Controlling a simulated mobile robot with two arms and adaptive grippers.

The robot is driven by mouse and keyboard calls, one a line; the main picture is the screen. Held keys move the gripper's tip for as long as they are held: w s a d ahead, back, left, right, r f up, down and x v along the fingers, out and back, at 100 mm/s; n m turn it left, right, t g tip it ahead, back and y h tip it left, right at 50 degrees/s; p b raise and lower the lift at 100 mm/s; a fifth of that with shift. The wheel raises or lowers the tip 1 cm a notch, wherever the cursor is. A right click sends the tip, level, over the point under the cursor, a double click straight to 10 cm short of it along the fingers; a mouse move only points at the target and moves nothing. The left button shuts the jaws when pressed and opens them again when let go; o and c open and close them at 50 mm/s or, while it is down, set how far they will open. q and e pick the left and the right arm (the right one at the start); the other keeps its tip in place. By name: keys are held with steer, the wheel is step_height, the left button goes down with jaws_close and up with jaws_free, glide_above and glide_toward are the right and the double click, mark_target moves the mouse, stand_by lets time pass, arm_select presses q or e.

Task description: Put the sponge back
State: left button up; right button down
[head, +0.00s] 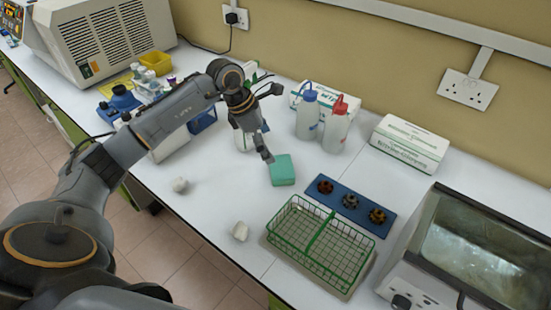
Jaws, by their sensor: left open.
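A green sponge (283,170) lies flat on the white bench in the middle of the head view. My left gripper (272,125) is open above and just behind the sponge, with one finger reaching down close to the sponge's left edge and the other pointing right. I cannot tell whether the lower finger touches the sponge. Nothing shows between the fingers. My right gripper is out of view.
A green wire basket (318,236) and a blue tray with several dark-topped items (350,202) stand in front and to the right. Two wash bottles (322,120) and a glove box (409,143) stand behind. A water bath (480,255) stands at right.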

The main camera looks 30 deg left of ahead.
arm_select(q)
steer(key=shift+v, duration=1.45)
steer(key=shift+f, duration=0.1)
